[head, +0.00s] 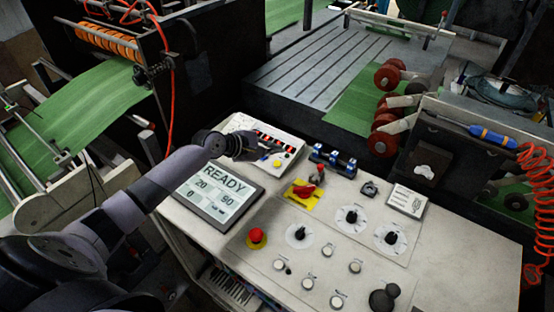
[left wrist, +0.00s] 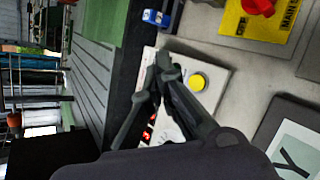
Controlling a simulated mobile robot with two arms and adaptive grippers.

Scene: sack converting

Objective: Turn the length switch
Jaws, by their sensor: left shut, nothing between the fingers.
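The sloped console panel (head: 330,250) carries three black rotary switches on round white dials: one at left (head: 299,232), one in the middle (head: 351,215) and one at right (head: 391,237). Their labels are too small to read, so I cannot tell which is the length switch. My left gripper (head: 272,152) is shut and empty, over the white box (head: 291,140) with red displays and a yellow button, behind the rotary switches. In the left wrist view, the gripper's fingertips (left wrist: 166,72) are together beside the yellow button (left wrist: 198,82). My right gripper is not in view.
A READY screen (head: 217,190) lies left of the switches. A red switch on a yellow plate (head: 304,192), a red mushroom button (head: 257,236), several white push buttons and a black joystick (head: 384,298) also stand up from the panel. A blue-ended device (head: 332,158) sits behind.

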